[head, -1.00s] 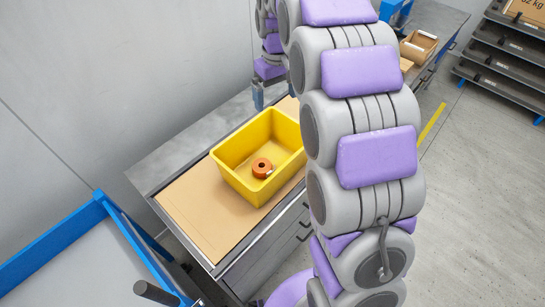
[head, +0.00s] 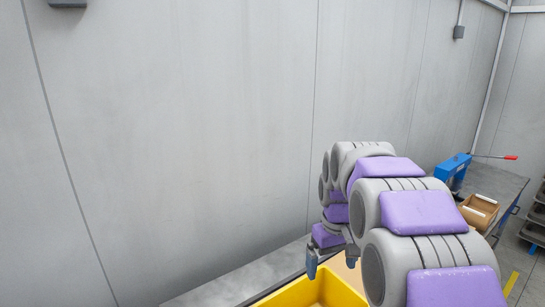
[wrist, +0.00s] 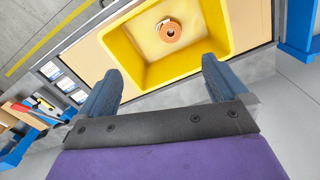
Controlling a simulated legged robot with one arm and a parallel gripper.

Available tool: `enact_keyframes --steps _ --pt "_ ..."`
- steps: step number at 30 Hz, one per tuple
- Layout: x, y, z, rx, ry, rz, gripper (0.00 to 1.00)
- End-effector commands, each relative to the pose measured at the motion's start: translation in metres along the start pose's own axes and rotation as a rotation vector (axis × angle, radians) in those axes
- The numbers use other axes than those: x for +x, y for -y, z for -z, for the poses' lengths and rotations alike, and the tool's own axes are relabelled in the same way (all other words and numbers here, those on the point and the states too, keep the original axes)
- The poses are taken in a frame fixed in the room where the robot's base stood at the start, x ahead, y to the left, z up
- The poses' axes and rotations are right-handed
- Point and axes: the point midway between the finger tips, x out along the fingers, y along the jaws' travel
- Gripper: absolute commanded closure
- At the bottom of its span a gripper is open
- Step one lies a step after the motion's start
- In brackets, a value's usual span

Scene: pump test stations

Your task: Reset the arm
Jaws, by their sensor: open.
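My gripper (wrist: 158,88) is open and empty in the wrist view, its two blue fingers spread apart. In the head view my gripper (head: 331,262) hangs down at the end of my grey and purple arm, above or near the yellow bin. In the wrist view the yellow bin (wrist: 158,76) lies beyond the fingertips, with an orange ring-shaped part (wrist: 170,31) inside it. In the head view only part of the bin (head: 290,296) shows at the bottom edge, and the orange part is out of sight.
The bin stands on a workbench (head: 215,285) against a grey wall (head: 180,130). On the right, a blue press (head: 452,168) with a red-tipped lever and a cardboard box (head: 478,211) stand on another bench. Shelving (head: 535,225) is at the right edge.

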Motion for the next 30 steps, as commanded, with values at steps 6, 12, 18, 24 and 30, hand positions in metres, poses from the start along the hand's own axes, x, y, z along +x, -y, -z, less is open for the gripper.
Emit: enact_keyframes --steps 6,12,18,24,30 --pt "-0.003 0.015 -0.050 0.045 0.020 0.007 0.00" --pt "0.001 0.027 -0.096 0.087 0.040 0.013 0.00" --pt "0.008 0.045 -0.141 0.129 0.062 0.015 0.00" --pt "0.019 0.061 -0.188 0.170 0.081 0.017 0.00" --pt "0.033 0.075 -0.235 0.212 0.100 0.018 0.00"
